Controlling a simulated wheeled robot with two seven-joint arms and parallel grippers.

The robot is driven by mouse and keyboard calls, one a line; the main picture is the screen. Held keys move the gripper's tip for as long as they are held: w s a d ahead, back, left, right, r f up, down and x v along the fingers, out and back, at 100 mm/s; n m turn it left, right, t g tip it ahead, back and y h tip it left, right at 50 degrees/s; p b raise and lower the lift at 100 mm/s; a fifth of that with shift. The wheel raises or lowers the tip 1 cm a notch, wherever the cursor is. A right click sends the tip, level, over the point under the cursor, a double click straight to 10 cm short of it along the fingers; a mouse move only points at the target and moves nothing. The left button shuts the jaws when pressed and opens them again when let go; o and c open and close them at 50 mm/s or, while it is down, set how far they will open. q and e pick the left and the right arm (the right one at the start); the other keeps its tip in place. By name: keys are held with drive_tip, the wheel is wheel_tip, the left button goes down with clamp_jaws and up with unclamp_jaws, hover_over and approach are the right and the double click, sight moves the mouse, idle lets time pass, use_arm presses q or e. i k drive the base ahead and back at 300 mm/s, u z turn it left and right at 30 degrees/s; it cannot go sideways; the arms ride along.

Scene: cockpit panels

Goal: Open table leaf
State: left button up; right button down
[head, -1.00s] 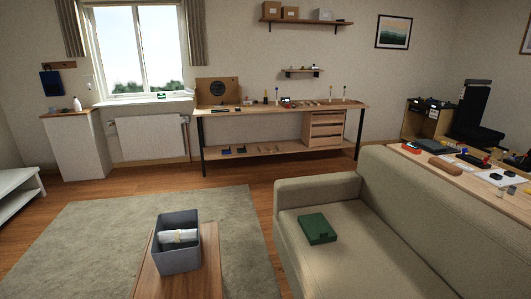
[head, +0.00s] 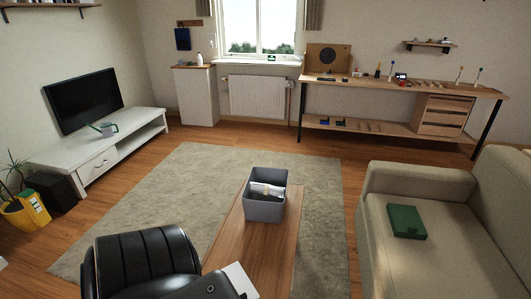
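A low wooden table (head: 262,248) stands on the rug in the lower middle of the head view. A grey bin (head: 264,208) with white rolled or folded items inside sits on its far part. A long wooden workbench (head: 400,86) with dark legs stands against the back wall. I cannot tell which table has a leaf; no raised or folded leaf is clearly visible.
A beige sofa (head: 455,225) with a green box (head: 407,221) is at the right. A white TV bench (head: 105,158) is at the left. The rug (head: 195,195) is mostly clear.

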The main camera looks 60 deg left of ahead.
sight(214, 239)
drive_tip(key=z, duration=1.45)
drive_tip(key=k, duration=2.25)
drive_tip(key=u, duration=2.4)
drive_tip(key=k, duration=0.65)
drive_tip(key=z, duration=0.55)
drive_tip(key=i, duration=0.65)
drive_tip(key=z, duration=0.35)
